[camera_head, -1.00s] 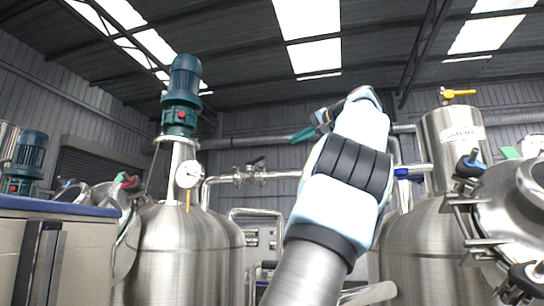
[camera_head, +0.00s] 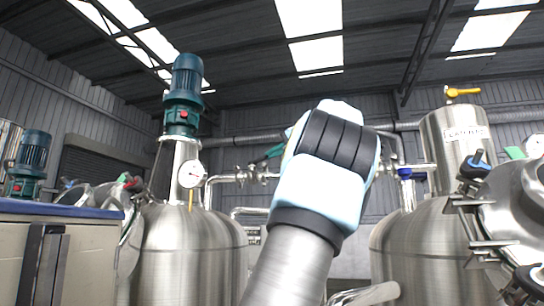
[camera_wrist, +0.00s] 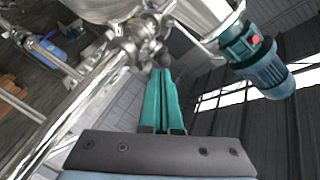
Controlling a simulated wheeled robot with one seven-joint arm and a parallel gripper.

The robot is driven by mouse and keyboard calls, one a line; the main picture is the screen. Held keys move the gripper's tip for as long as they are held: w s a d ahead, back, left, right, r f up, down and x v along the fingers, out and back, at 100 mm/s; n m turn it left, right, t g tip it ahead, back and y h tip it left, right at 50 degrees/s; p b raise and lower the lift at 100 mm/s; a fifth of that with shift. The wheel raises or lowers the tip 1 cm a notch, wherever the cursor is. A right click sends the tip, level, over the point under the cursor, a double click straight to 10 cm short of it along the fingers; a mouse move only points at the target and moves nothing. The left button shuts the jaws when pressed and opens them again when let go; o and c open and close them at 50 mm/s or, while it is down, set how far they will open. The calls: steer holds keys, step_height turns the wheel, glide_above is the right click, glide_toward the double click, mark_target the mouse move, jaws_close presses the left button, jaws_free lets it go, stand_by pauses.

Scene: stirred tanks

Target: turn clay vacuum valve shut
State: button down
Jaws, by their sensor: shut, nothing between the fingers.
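A steel valve assembly (camera_head: 252,174) sits on the horizontal pipe between the two tanks. In the wrist view, steel valve fittings (camera_wrist: 140,45) lie just beyond my fingertips. I cannot tell for certain that this is the clay vacuum valve, nor how its handle is set. My gripper (camera_wrist: 161,72) has green fingers pressed together, with nothing between them. In the head view, my gripper (camera_head: 268,155) points left in front of the pipe and partly covers the valve area. I cannot tell whether the fingertips touch the fittings.
The left tank (camera_head: 190,240) carries a green motor (camera_head: 185,90) and a gauge (camera_head: 190,174). The right tank (camera_head: 425,250) has a labelled cylinder (camera_head: 455,140) with a yellow handle (camera_head: 461,92) above. A blue-topped cabinet (camera_head: 70,208) stands at the left. A long pipe (camera_wrist: 75,110) runs beside my gripper.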

steer(key=shift+s, duration=0.1)
stand_by(0.3)
steer(key=shift+s+a+m+t+h+b, duration=0.15)
steer(key=shift+a+m+t+h+b, duration=0.2)
steer(key=shift+b, duration=0.35)
steer(key=shift+s+a+f+m+t+h+b, duration=0.15)
steer(key=shift+s+m+t+h+b, duration=0.15)
steer(key=shift+m+h+b, duration=0.35)
steer(key=shift+s+a+m+t+h+b, duration=0.3)
steer(key=shift+a+t+h+b, duration=0.2)
steer(key=shift+b, duration=0.5)
steer(key=shift+s+a+m+t+h+b, duration=0.25)
steer(key=shift+a+m+t+h, duration=0.1)
steer(key=shift+a+m+h, duration=0.35)
steer(key=shift+s+a+m+t+h+b, duration=0.1)
steer(key=shift+s+a+m+t+h, duration=0.3)
steer(key=shift+a+h, duration=0.5)
steer(key=shift+s+a+m+t+h+b, duration=0.1)
steer(key=shift+a+m+t+h+b, duration=0.15)
steer(key=shift+a+m+h, duration=0.55)
steer(key=shift+a, duration=0.2)
steer(key=shift+r, duration=0.2)
